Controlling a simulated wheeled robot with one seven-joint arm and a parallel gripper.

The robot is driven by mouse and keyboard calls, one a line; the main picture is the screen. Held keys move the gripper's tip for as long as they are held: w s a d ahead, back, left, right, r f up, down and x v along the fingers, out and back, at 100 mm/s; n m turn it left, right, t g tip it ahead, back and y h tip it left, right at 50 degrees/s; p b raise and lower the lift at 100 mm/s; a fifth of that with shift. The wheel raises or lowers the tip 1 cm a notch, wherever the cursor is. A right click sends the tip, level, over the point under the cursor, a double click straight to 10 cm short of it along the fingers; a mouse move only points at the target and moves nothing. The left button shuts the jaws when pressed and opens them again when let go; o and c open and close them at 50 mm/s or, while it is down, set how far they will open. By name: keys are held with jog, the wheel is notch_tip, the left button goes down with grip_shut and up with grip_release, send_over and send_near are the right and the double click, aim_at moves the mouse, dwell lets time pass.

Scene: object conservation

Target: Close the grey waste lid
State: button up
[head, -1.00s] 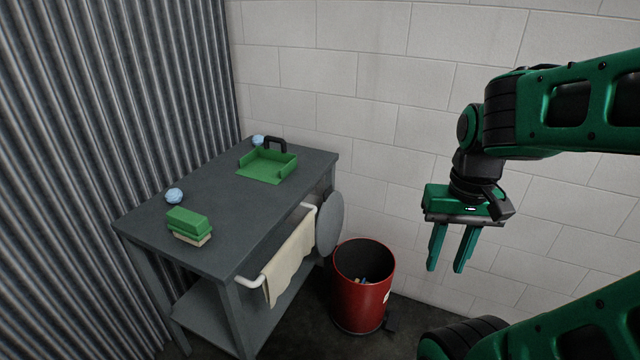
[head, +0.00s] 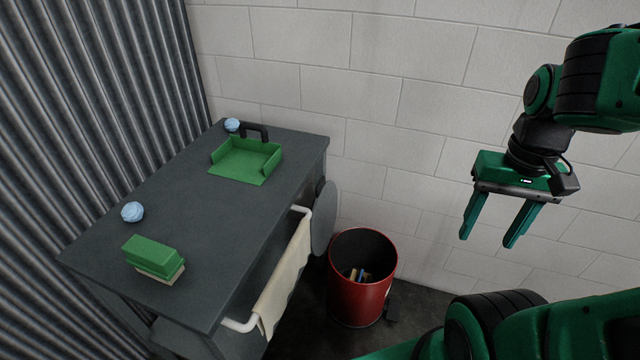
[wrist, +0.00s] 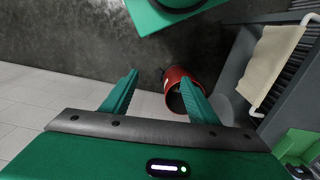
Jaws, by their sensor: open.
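The grey waste lid (head: 325,218) stands upright, swung open at the back left of the red bin (head: 360,298), beside the grey table. In the wrist view the lid (wrist: 228,92) shows as a grey disc next to the bin (wrist: 184,92). The bin's mouth is uncovered and some small litter shows inside it. My gripper (head: 486,240) is open and empty, in the air to the right of the bin and higher than it. In the wrist view my gripper (wrist: 158,95) shows its two fingers apart, with one finger overlapping part of the bin.
The grey table (head: 200,210) carries a green dustpan (head: 245,160), a green brush (head: 153,256) and two blue crumpled balls (head: 132,212) (head: 232,125). A cream towel (head: 287,275) hangs on its white rail. A block wall (head: 420,100) stands behind the bin.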

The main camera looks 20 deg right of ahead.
jog(key=o, duration=0.5)
jog(key=w, duration=0.2)
jog(key=r+n, duration=0.1)
jog(key=shift+w+d+r, duration=0.1)
jog(key=shift+w+d, duration=0.3)
jog(key=shift+o, duration=0.2)
jog(key=w+n, duration=0.3)
jog(key=w, duration=0.8)
jog(key=n, duration=1.3)
send_over(321, 181)
notch_tip(321, 181, down, 17)
jog(key=shift+s+a+f, duration=0.1)
jog(key=shift+f, duration=0.05)
notch_tip(321, 181, down, 10)
jog(key=shift+r, duration=0.2)
